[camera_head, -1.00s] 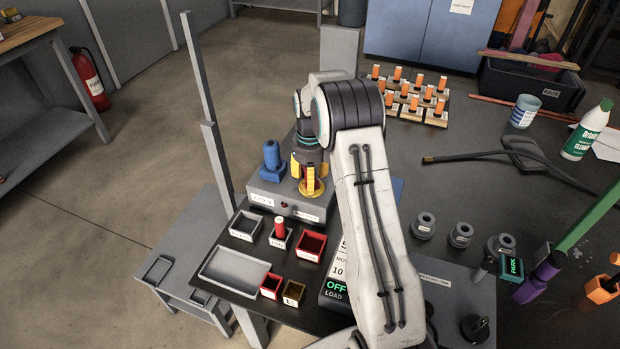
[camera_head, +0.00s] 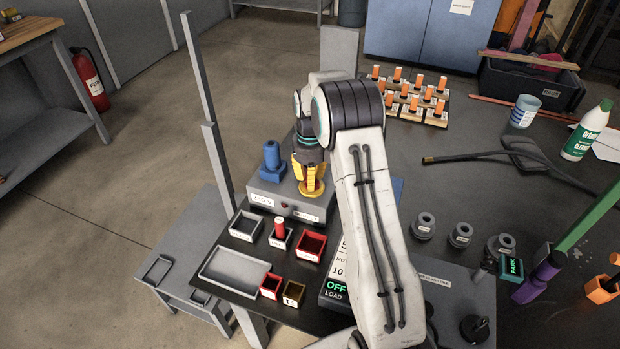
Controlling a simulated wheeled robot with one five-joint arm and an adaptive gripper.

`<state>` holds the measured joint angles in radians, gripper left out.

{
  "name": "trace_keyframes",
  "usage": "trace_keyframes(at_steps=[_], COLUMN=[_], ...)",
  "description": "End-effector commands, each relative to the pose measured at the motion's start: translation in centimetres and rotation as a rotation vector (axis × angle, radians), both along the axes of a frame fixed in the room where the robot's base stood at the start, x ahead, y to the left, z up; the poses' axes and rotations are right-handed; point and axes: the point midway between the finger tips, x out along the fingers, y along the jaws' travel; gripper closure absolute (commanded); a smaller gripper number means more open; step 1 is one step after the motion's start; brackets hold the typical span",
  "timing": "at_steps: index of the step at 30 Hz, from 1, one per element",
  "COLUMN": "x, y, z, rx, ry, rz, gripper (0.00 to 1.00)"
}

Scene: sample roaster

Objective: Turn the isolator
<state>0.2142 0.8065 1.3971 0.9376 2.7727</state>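The isolator (camera_head: 312,193) looks like a rotary switch with a yellow round base, on top of a grey box (camera_head: 279,201) left of my arm. My gripper (camera_head: 309,181) points down over it, with its yellow fingers drawn in around the handle. The fingers look shut on the handle, which they mostly hide. My arm hides the right end of the box.
A blue plug-like part (camera_head: 271,158) stands on the box, close left of my gripper. Small trays (camera_head: 245,226) and red bins (camera_head: 311,246) lie in front. A display reading OFF and LOAD (camera_head: 335,289) is beside my arm. A grey post (camera_head: 208,130) rises at the left.

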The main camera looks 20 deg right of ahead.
Motion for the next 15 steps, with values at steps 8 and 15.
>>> trace_keyframes(at_steps=[8,15], x=[-0.14,-0.25], y=[-0.02,-0.07], z=[-0.05,-0.07], rx=[0.001,0.0], ry=[0.002,0.002], rz=[0.165,0.353], gripper=[1.0,1.0])
